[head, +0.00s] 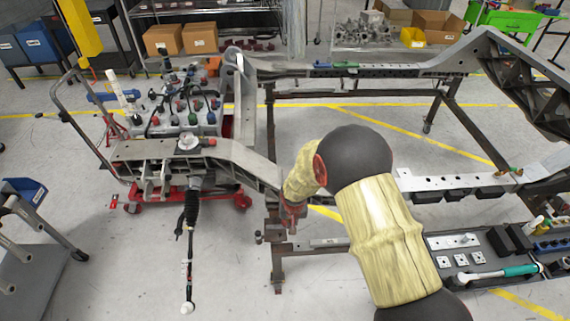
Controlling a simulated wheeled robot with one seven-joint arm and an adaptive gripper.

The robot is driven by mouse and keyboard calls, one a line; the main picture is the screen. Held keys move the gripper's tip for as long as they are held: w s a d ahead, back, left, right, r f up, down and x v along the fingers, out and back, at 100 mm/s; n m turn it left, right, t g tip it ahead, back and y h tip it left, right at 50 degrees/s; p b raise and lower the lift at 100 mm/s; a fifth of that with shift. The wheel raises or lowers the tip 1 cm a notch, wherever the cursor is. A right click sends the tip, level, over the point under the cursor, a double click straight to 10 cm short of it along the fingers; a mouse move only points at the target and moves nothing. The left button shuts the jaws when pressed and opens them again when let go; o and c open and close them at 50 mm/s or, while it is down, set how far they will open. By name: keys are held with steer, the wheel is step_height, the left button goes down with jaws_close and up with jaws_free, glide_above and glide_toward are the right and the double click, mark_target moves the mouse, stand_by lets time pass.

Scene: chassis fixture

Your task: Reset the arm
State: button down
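My arm, with pale yellow covers and dark round joints, rises from the bottom edge right of centre in the head view. It bends at a dark elbow and reaches down and left to the chassis frame's (380,70) near rail. The end of my arm, with my gripper (292,215), shows only as a small dark and reddish part beside the rail. Its fingers cannot be made out, so I cannot tell whether it is open or holds anything. I cannot tell whether it touches the frame.
A red-wheeled cart (185,115) with bottles and parts stands at left. A steering rod (189,250) hangs from the frame. A tool tray (480,255) with a teal-handled wrench (500,272) is at lower right. A grey cart (35,250) stands at lower left. Floor between is clear.

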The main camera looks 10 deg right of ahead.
steer(key=s+d+r+n+g+h, duration=0.1)
steer(key=s+d+r+n+g, duration=0.15)
steer(key=s, duration=0.75)
steer(key=s+d+r+t, duration=0.2)
steer(key=s+r, duration=0.4)
steer(key=r, duration=0.6)
steer(key=s+d+r+m+t, duration=0.1)
steer(key=s+d+r, duration=0.2)
steer(key=s+r, duration=0.4)
steer(key=s+d+r+t+y, duration=0.1)
steer(key=s+r, duration=0.5)
steer(key=r, duration=1.3)
steer(key=shift+s+d+r+t, duration=0.15)
steer(key=shift+s+d+t, duration=0.1)
steer(key=shift+d+t, duration=0.6)
